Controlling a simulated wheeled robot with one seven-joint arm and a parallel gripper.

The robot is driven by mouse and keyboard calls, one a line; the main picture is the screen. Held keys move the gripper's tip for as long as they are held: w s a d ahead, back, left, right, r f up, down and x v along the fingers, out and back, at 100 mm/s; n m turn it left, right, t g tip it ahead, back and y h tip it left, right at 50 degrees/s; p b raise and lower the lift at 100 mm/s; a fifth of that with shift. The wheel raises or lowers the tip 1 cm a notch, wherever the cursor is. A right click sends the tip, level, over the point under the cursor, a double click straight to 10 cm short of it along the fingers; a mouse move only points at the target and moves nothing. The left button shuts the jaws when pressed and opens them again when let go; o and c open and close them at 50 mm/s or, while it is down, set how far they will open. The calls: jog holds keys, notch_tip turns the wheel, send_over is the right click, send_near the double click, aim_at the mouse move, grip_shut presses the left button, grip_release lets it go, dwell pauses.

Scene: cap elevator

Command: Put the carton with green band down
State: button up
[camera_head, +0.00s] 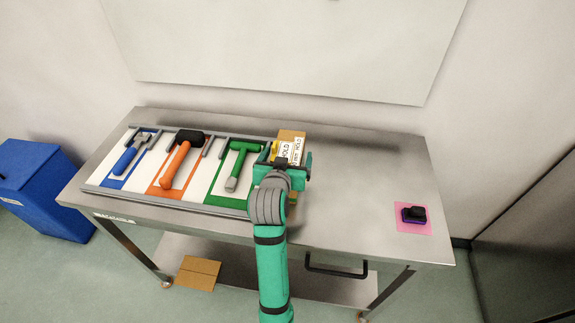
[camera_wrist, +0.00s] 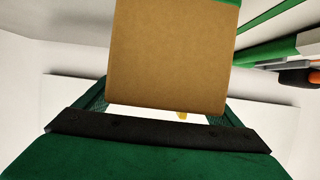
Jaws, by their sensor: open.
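The carton with the green band is a brown box with white labels (camera_head: 292,136) and stands just right of the tool tray in the head view. In the wrist view its plain brown face (camera_wrist: 168,60) fills the upper middle, with a strip of green at its top edge. My gripper (camera_head: 282,170) is at the carton, its teal jaws open on either side of it. My gripper hides much of the carton's lower part, so I cannot tell whether its base touches the table.
A tray (camera_head: 136,198) to the left holds a blue-handled tool (camera_head: 130,155), an orange-handled hammer (camera_head: 176,163) and a green hammer (camera_head: 240,160). On the steel table's right, a dark object (camera_head: 414,214) sits on a pink square (camera_head: 412,229). The table between (camera_head: 355,200) is clear.

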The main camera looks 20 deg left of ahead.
jog(key=shift+w+a+f, duration=0.1)
jog(key=shift+w, duration=0.15)
jog(key=c, duration=1.7)
jog(key=shift+c, duration=0.8)
